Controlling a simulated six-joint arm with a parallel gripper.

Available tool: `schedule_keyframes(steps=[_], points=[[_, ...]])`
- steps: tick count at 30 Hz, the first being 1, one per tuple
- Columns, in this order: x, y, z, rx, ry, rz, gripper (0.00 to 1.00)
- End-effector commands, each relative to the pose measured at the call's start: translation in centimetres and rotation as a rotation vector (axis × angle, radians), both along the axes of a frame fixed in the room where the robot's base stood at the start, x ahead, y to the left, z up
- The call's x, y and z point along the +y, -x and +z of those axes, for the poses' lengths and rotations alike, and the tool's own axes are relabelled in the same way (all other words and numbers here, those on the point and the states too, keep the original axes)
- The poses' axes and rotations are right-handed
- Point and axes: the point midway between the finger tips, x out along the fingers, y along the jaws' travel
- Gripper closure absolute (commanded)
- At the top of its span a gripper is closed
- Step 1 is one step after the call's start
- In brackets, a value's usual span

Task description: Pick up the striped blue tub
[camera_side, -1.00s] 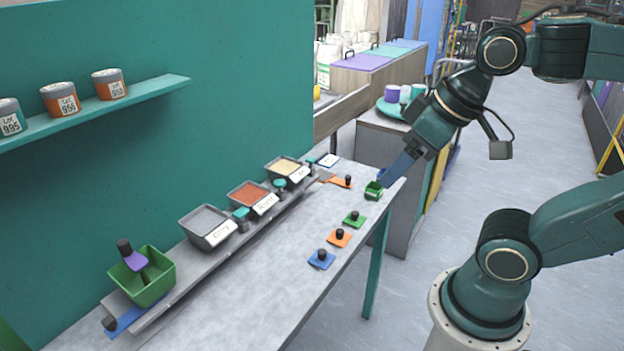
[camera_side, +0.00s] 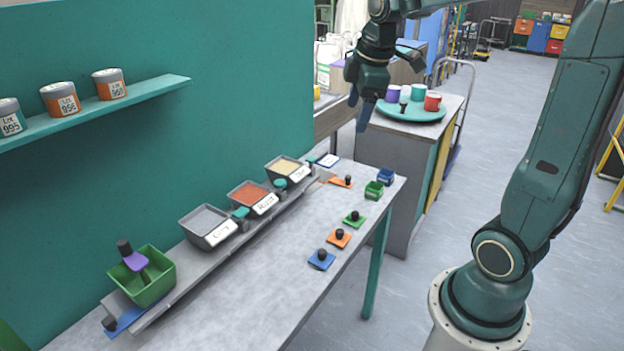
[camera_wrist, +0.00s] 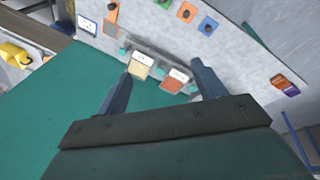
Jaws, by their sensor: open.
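A small blue tub (camera_side: 386,177) stands upright on the far right corner of the table in the side view. It is too small there to make out stripes. A green tub (camera_side: 374,191) stands just in front of it. My gripper (camera_side: 357,113) hangs high in the air, left of the blue tub and well above the table, with its fingers pointing down. In the wrist view my gripper (camera_wrist: 160,85) has its fingers wide apart with nothing held between them. I cannot make out the blue tub in the wrist view.
Labelled bins of yellow (camera_side: 286,167), orange (camera_side: 249,195) and grey (camera_side: 206,223) powder line a rack by the green wall. Green (camera_side: 354,220), orange (camera_side: 338,239) and blue (camera_side: 321,261) knobbed lids lie on the table. A round teal tray (camera_side: 411,115) with cups stands behind. The table front is clear.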

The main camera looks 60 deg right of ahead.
Motion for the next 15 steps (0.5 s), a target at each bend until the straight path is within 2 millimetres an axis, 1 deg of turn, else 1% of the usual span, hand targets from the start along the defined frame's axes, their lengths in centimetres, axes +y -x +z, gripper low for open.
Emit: schedule_keyframes(steps=[1,6,11,15], points=[[-1.4,-0.7,-0.5,0.022,0.007,0.029,0.31],[-5.6,-2.6,-2.1,0.080,0.034,0.158,0.31],[-9.8,-3.8,-4.1,0.133,0.046,0.281,0.31],[-13.6,-4.4,-6.2,0.175,0.050,0.391,0.31]])
